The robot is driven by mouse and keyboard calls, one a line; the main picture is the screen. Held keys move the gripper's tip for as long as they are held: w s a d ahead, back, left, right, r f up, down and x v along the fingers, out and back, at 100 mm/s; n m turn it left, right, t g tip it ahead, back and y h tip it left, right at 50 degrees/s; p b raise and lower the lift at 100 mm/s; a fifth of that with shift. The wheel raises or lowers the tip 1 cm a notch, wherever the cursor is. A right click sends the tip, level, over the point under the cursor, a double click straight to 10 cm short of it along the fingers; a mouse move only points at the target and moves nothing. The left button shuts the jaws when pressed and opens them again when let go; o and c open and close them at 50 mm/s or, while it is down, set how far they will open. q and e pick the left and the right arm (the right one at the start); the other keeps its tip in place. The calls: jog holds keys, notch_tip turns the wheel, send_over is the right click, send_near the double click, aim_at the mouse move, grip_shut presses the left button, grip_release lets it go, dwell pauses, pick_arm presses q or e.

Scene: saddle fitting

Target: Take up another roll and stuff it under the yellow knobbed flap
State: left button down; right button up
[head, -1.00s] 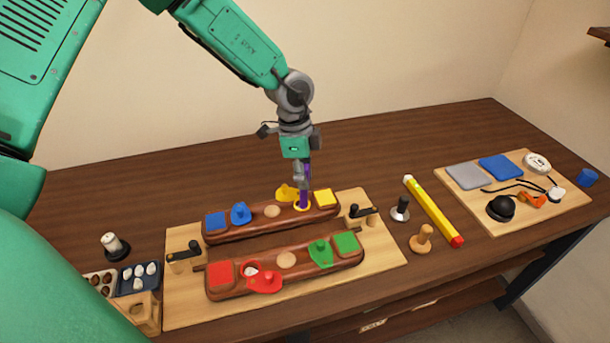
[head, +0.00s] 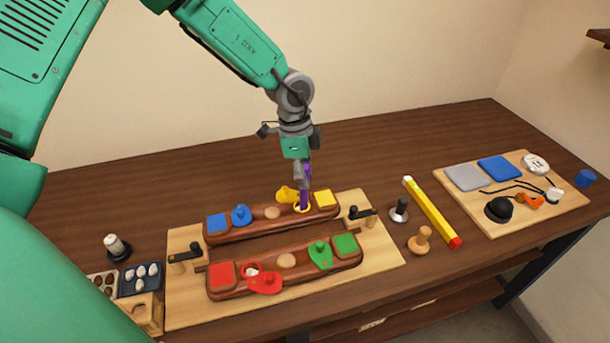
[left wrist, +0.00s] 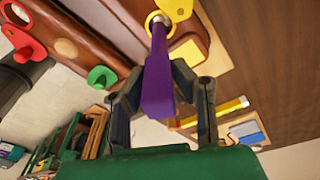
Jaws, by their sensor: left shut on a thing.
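My left gripper (head: 303,178) is shut on a purple stick-like tool (left wrist: 165,75), held upright over the far wooden bar (head: 250,229). The tool's lower end stands at the yellow ring (head: 303,208), and it hides the opening there. The yellow knobbed flap (head: 286,194) is swung aside to the left of the ring. In the left wrist view the tool's far end meets the yellow ring (left wrist: 158,18). Several white rolls (head: 140,271) lie in a dark blue tray at the lower left. My right gripper is not in view.
The near bar has a red flap (head: 265,283) swung off its ring, with something white inside, and a green flap (head: 320,254). Black-handled clamps (head: 185,254) flank the bars. A yellow stick (head: 432,212) and a wooden knob (head: 420,240) lie right. The table behind is clear.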

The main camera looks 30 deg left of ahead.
aim_at(306, 166)
pick_arm(q)
jog(key=shift+r+p, duration=1.65)
jog(key=shift+r, duration=1.95)
